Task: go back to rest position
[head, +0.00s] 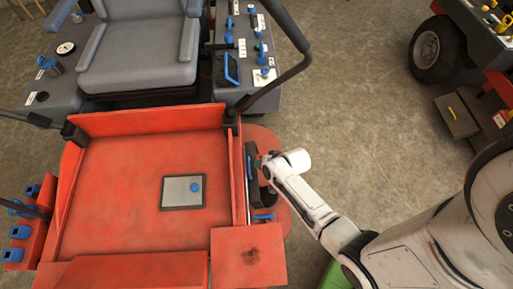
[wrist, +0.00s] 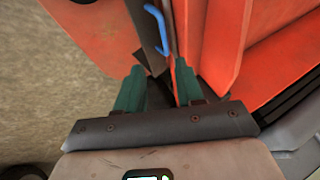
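My gripper (wrist: 159,76) shows in the wrist view with two green fingers spread apart, so it is open. The gap between the fingertips looks empty, with dark machine parts behind it. A blue handle (wrist: 157,28) on a dark bar lies just ahead of the fingertips, apart from them. In the head view my white arm reaches in from the right to the side of an orange mower deck (head: 120,165); the fingers there are hidden by the wrist.
The deck's orange side wall stands close to my gripper. A grey seat (head: 138,50) and a control console (head: 252,50) with blue knobs are behind. A curved dark bar (head: 287,82) rises beside the console. Concrete floor (head: 365,130) is open to the right, before another machine (head: 438,48).

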